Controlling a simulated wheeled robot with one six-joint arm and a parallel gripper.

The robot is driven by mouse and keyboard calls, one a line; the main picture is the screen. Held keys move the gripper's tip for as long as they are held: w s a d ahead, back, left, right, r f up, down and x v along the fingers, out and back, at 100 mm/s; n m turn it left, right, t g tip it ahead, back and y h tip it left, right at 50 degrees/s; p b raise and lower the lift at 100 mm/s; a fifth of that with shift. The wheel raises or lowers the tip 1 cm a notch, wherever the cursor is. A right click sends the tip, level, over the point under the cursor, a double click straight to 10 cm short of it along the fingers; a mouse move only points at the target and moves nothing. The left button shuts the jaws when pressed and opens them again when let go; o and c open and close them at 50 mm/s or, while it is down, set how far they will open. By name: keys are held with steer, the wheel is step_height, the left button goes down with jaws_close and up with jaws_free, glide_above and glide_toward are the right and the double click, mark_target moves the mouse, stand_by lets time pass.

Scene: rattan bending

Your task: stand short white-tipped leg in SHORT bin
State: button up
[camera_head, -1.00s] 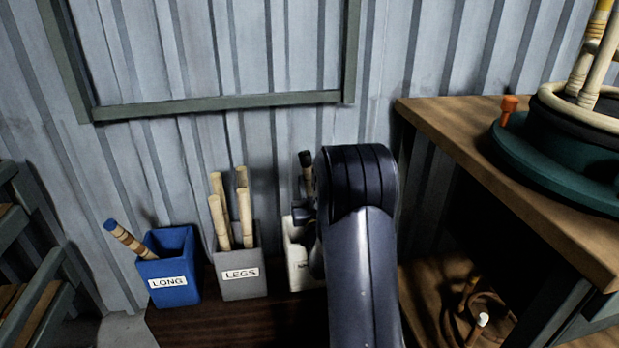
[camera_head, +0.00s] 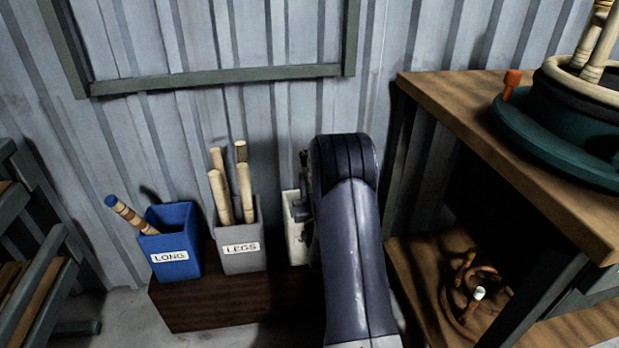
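My arm stands in front of a white bin (camera_head: 295,240) and hides its right part and any label on it. My gripper is mostly hidden behind the arm; a dark part of it (camera_head: 303,205) shows at the white bin's mouth, and its fingertips cannot be made out. A short rod with a white tip (camera_head: 479,293) lies on the lower shelf at the right, beside a brown coil. I cannot see whether anything is in my gripper or in the white bin.
A blue LONG bin (camera_head: 174,257) holds a leaning blue-tipped rod (camera_head: 125,212). A grey LEGS bin (camera_head: 240,260) holds several upright pale rods. The bins stand on a dark wooden box (camera_head: 215,310). A workbench (camera_head: 540,170) with a green turntable (camera_head: 550,145) is at the right.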

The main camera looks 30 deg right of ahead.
steer(key=shift+f, duration=0.25)
steer(key=o, duration=1.1)
steer(key=p+v, duration=0.1)
steer(key=v, duration=1)
steer(key=shift+p, duration=0.35)
steer(key=shift+w, duration=0.15)
steer(key=b+x, duration=0.1)
steer(key=x, duration=0.8)
